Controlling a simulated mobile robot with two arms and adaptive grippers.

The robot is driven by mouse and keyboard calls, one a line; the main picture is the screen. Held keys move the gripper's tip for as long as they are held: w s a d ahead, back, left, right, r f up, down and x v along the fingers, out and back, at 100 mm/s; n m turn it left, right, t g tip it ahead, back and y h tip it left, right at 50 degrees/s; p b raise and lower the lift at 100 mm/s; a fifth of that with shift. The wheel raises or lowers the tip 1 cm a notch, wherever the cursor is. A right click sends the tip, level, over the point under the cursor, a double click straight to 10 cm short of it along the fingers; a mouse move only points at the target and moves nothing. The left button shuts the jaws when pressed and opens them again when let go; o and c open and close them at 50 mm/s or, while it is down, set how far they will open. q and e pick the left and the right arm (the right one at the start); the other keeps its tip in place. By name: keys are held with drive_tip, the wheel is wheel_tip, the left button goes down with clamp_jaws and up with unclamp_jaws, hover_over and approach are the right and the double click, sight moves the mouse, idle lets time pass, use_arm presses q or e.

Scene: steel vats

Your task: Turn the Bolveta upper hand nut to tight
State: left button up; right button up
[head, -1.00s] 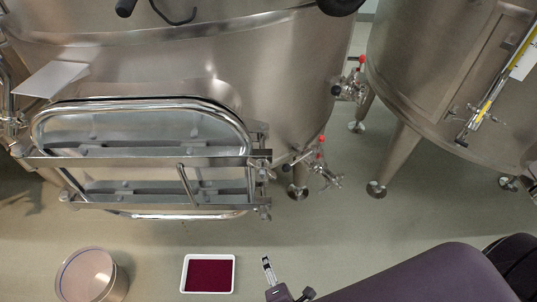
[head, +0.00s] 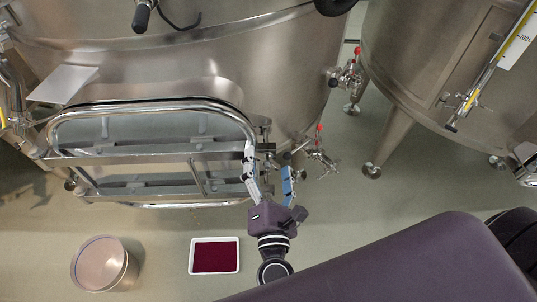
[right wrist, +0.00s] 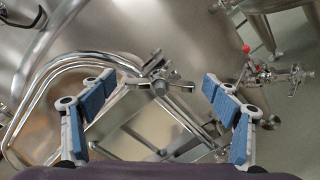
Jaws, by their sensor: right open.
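The door (head: 130,128) of the steel vat, a rounded frame with two crossbars, is at left in the head view. A steel hand nut with wing-like arms (right wrist: 162,87) shows in the right wrist view at the door's side, at the end of a bar. My right gripper (head: 268,166) is open at the door's right edge. In the right wrist view the blue-padded fingers (right wrist: 158,92) stand apart on either side of the nut, with no contact visible. In the head view the fingers partly hide the nuts. My left gripper is not in view.
A valve with a red knob (head: 320,155) sticks out just right of my gripper, and another (head: 350,72) is higher up. A second vat (head: 425,75) stands at right. A bucket (head: 100,265) and a white tray with dark red contents (head: 214,240) are on the floor.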

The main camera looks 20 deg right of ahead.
drive_tip(key=shift+w+d, duration=0.2)
drive_tip(key=shift+w, duration=0.45)
drive_tip(key=c, duration=1.2)
drive_tip(key=shift+o, duration=0.2)
drive_tip(key=shift+f+m+b, duration=0.3)
drive_tip(key=shift+m+b, duration=0.6)
drive_tip(key=shift+b, duration=0.25)
drive_tip(key=m+b, duration=0.7)
drive_tip(key=shift+f+b, duration=0.2)
drive_tip(key=shift+b, duration=0.15)
drive_tip(key=shift+r+m+b, duration=0.1)
drive_tip(key=shift+m+b, duration=1.6)
drive_tip(key=shift+m, duration=0.3)
